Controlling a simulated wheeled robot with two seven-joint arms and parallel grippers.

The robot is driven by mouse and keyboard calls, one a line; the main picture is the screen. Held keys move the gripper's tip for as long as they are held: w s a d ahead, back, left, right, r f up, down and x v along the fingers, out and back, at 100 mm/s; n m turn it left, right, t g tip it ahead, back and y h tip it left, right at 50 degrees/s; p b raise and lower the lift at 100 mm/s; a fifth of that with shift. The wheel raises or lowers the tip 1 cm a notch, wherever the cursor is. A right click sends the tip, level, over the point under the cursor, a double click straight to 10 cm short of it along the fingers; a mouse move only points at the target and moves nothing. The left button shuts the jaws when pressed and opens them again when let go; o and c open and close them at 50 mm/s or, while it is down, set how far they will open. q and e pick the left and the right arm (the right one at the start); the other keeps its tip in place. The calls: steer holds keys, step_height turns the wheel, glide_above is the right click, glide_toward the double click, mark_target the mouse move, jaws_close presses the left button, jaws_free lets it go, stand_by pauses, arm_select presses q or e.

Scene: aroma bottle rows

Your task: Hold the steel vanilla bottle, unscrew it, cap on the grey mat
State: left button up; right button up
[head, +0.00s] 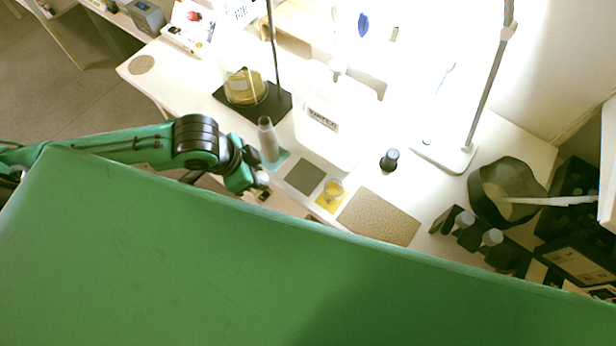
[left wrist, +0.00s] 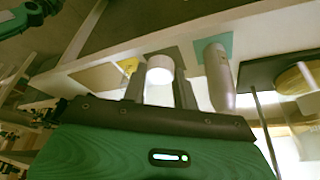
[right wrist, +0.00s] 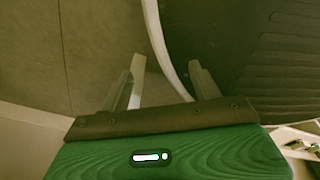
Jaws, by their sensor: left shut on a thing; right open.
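My left gripper (head: 258,182) is at the table's front edge in the head view. In the left wrist view its fingers are shut on a pale cylinder (left wrist: 160,70) with a bright round end. No label shows, so I cannot tell whether it is the steel vanilla bottle. The grey mat (head: 305,177) lies bare to the right of this gripper; part of it shows behind the cylinder in the left wrist view. A tall silvery vessel (head: 268,140) stands on a teal mat beside it. My right gripper (right wrist: 163,82) is open and empty in the right wrist view, outside the head view.
A yellow mat (head: 323,206) holds a small glass, beside a brown mat (head: 378,218). A dark-topped bottle (head: 390,160) stands behind. A white water container (head: 325,125) and a black stand base (head: 225,98) are further back. Capped bottles (head: 465,219) and a dark bin (head: 508,190) are right.

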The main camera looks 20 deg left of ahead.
arm_select(q)
steer(key=s+f+m+g+h+b, duration=0.1)
steer(key=s+f+m+g, duration=0.15)
steer(key=s+m, duration=0.55)
steer(key=n+p, duration=0.1)
steer(key=p, duration=0.2)
glide_above(308, 178)
steer(key=a, duration=0.2)
steer(key=f, duration=0.3)
steer(key=shift+s+d+f+p, duration=0.1)
steer(key=shift+s+d+p, duration=0.05)
steer(key=shift+d+p, duration=0.15)
steer(key=shift+a+f, duration=0.1)
steer(key=shift+f, duration=0.45)
step_height(308, 178, down, 2)
steer(key=shift+f+p, duration=0.25)
steer(key=shift+p, duration=0.05)
steer(key=shift+f, duration=0.55)
arm_select(e)
steer(key=s+r, duration=0.2)
steer(key=shift+s+d+r, duration=0.1)
steer(key=shift+s+r, duration=0.05)
steer(key=shift+s, duration=0.15)
arm_select(q)
steer(key=shift+f, duration=0.15)
